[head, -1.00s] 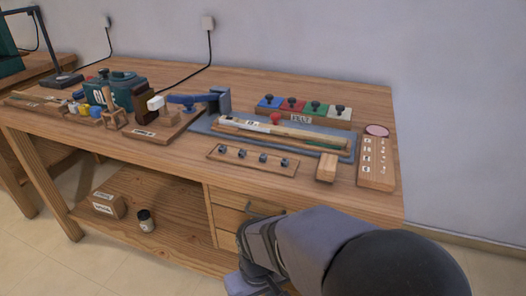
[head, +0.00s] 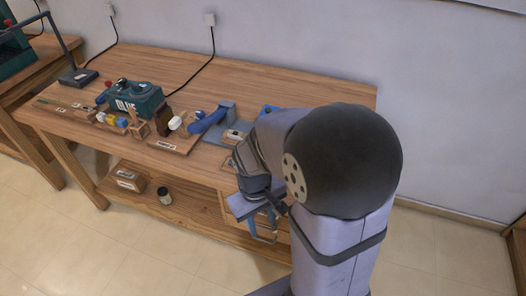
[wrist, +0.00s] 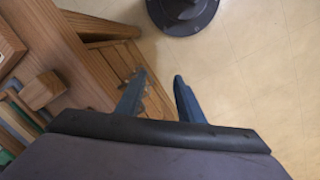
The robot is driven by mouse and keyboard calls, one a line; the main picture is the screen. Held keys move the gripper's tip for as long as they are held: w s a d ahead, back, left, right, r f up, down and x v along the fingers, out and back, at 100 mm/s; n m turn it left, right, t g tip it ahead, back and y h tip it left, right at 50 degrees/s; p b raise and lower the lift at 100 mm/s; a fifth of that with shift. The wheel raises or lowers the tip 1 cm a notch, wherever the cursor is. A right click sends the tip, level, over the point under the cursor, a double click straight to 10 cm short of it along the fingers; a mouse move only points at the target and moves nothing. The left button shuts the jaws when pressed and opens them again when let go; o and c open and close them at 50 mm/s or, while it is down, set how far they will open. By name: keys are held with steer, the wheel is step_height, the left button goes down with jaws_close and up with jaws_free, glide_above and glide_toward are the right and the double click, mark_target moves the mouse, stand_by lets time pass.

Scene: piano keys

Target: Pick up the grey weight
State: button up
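I cannot make out a grey weight now; my arm covers the right half of the workbench (head: 300,75) in the head view. The wooden strip with several small grey pieces, seen there earlier, is mostly hidden. My gripper (head: 264,232) is in front of the bench's front edge, apart from everything. In the wrist view my gripper (wrist: 159,77) has its two blue fingers spread, with nothing between them. They point over the bench's front and the floor.
A wooden block (wrist: 40,91) lies near the bench edge in the wrist view. A green box (head: 138,99) and a blue lever (head: 208,120) stand further left on the bench. A jar (head: 164,196) and a small carton (head: 128,180) sit on the lower shelf.

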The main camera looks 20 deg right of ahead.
steer(key=w+d+r+n+t+h+p, duration=0.1)
steer(key=w+d+r+n+t, duration=0.3)
steer(key=n, duration=0.9)
steer(key=w+d+r+n+h+p, duration=0.1)
steer(key=w+r+n, duration=0.4)
steer(key=w+n, duration=0.6)
steer(key=shift+s+d+f+n+b, duration=0.1)
steer(key=shift+d+f+n+b, duration=0.2)
steer(key=shift+f, duration=0.8)
steer(key=shift+w+d+f+n+b, duration=0.1)
steer(key=shift+d+f+n, duration=0.25)
steer(key=shift+f, duration=0.8)
steer(key=shift+s+d+f+n+b, duration=0.15)
steer(key=shift+d+f+n, duration=0.2)
steer(key=shift+f, duration=0.75)
jaws_close()
